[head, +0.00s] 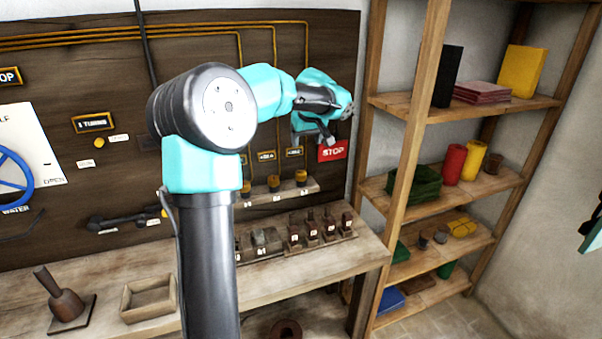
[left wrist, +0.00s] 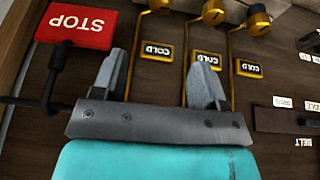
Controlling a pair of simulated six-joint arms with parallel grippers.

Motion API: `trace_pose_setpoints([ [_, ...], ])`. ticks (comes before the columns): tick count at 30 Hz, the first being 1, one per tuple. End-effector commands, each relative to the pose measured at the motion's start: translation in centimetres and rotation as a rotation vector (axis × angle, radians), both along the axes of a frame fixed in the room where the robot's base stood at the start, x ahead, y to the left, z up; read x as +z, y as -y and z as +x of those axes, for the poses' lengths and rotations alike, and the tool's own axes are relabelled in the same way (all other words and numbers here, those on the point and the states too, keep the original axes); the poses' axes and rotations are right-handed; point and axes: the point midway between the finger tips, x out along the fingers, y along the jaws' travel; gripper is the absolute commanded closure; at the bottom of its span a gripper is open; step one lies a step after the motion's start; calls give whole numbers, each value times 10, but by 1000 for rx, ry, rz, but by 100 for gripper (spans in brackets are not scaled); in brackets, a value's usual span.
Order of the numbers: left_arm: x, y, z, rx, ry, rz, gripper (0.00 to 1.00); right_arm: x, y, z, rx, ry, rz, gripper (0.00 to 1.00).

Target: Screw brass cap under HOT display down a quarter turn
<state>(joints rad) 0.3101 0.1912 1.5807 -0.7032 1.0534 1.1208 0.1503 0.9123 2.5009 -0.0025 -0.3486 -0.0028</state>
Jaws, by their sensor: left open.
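Three brass caps stand in a row on a small wall ledge in the head view: left cap (head: 246,187), middle cap (head: 273,183), right cap (head: 301,177). They also show along the top of the upside-down left wrist view, one of them here (left wrist: 213,12). The three displays beside their pipes, left (left wrist: 248,68), middle (left wrist: 207,60) and right (left wrist: 156,53), all read COLD there; I see no HOT. My left gripper (head: 314,138) is open and empty, in front of the board near the STOP sign, touching no cap. It also shows in the left wrist view (left wrist: 158,75).
The red STOP sign (head: 332,151) is close to my left gripper. A dark hook-like rod (left wrist: 45,95) shows beside the fingers. Dark stoppered items (head: 312,230) stand on the bench (head: 260,272) below. A wooden shelf rack (head: 410,190) stands at right.

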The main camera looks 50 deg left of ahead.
Motion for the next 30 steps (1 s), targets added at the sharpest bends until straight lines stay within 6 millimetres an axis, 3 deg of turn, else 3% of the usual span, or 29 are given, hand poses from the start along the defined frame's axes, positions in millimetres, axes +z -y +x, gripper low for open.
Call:
trace_pose_setpoints([
  [24,-123,-46,21,1,-2,-1,34,0,0,0,0,0,0,57],
  [30,-145,-54,25,-1,-2,0,34,0,0,0,0,0,0,57],
])
